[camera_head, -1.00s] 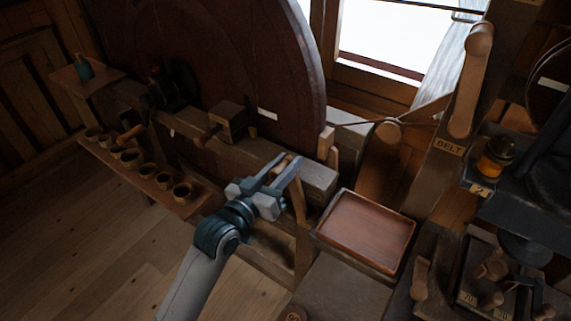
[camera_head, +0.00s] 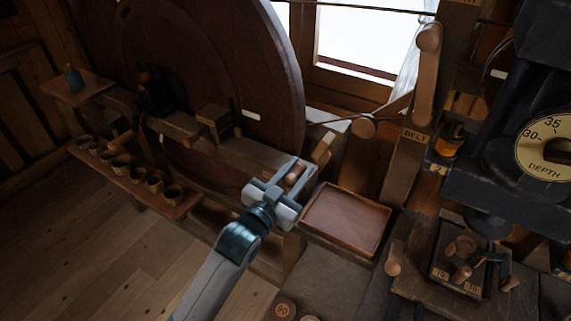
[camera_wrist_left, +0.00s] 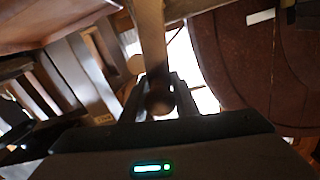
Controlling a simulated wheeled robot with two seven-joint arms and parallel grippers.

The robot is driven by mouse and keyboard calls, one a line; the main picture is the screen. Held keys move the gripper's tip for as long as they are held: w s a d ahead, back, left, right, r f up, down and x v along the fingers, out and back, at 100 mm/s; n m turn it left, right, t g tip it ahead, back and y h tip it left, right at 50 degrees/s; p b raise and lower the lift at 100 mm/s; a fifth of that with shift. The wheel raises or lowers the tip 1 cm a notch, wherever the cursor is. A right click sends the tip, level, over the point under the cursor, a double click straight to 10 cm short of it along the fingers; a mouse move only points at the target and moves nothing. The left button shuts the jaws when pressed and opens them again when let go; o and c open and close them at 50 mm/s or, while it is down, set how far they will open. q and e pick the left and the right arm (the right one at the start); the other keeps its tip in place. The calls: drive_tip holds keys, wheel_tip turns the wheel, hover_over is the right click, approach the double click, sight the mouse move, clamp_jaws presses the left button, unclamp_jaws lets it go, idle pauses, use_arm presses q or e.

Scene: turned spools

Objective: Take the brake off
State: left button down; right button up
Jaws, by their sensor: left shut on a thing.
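The large dark red-brown wheel (camera_head: 215,75) stands upright behind a wooden beam. A short wooden brake lever with a rounded end (camera_head: 294,174) sits at the beam's right end, by the wheel's lower right rim. My left gripper (camera_head: 297,167) is shut on the lever's rounded end. In the left wrist view the knob (camera_wrist_left: 160,98) sits between the fingers (camera_wrist_left: 158,88), with the pale lever shaft (camera_wrist_left: 151,35) running away from it. My right gripper is not in view.
An empty wooden tray (camera_head: 345,222) lies just right of the left gripper. A post labelled BELT (camera_head: 413,134) and a machine with a DEPTH dial (camera_head: 548,146) stand further right. A shelf with several small cups (camera_head: 121,163) is at left. The floor at lower left is clear.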

use_arm(q)
drive_tip(key=shift+s+d+f+m, duration=0.3)
drive_tip(key=shift+s+d+m, duration=0.2)
drive_tip(key=shift+d, duration=0.15)
drive_tip(key=shift+s+d+f+m, duration=0.25)
drive_tip(key=shift+s+d+m, duration=0.25)
drive_tip(key=shift+d, duration=0.1)
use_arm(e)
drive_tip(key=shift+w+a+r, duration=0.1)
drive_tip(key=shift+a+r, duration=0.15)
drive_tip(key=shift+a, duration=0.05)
use_arm(q)
drive_tip(key=c, duration=1.4)
unclamp_jaws()
drive_tip(key=shift+d, duration=0.1)
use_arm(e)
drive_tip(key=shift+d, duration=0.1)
